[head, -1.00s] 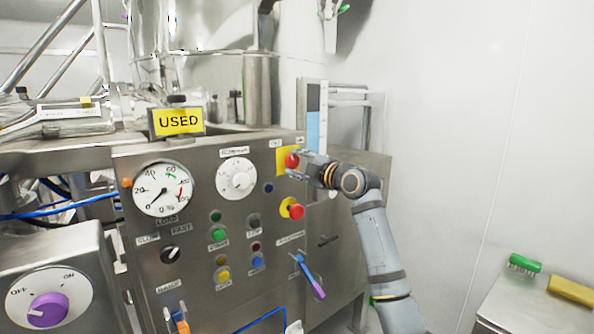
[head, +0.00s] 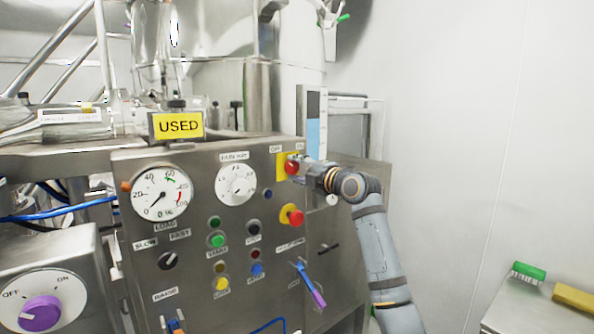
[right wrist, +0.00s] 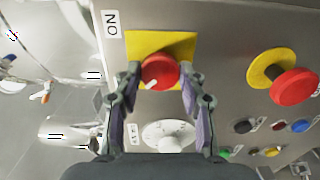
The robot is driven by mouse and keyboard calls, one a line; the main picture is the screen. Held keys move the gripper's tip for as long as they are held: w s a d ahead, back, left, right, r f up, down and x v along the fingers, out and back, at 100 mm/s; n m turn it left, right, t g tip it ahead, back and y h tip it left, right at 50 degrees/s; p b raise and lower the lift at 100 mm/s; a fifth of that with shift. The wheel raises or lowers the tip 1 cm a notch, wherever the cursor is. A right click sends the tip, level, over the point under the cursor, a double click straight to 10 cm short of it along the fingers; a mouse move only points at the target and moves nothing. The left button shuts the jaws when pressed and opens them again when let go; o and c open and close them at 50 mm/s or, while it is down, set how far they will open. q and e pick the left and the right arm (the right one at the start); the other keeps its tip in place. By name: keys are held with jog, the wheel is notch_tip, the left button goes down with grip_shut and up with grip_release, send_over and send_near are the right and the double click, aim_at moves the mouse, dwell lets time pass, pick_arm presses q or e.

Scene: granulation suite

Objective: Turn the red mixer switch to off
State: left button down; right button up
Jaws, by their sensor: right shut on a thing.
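The red mixer switch (head: 292,168) is a round red knob on a yellow plate (head: 281,160) at the upper right of the steel panel. The labels OFF and ON stand above the plate, left and right. My right gripper (head: 303,168) reaches it from the right. In the right wrist view the red knob (right wrist: 160,71) sits between the two fingers of my right gripper (right wrist: 161,82), which is shut on it. A short white mark shows on the knob's lower left there, and an ON label (right wrist: 111,24) is at the upper left. My left gripper is not in view.
A red button on a yellow base (head: 292,216) lies just below the switch. A dial gauge (head: 160,194), a white dial (head: 236,184), small buttons and a blue-purple lever (head: 312,286) share the panel. A side table (head: 520,310) stands at lower right. The wall side is open.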

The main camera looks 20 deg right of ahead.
jog(key=shift+f, duration=0.15)
jog(key=o, duration=1.2)
jog(key=shift+c, duration=0.2)
jog(key=v, duration=1.2)
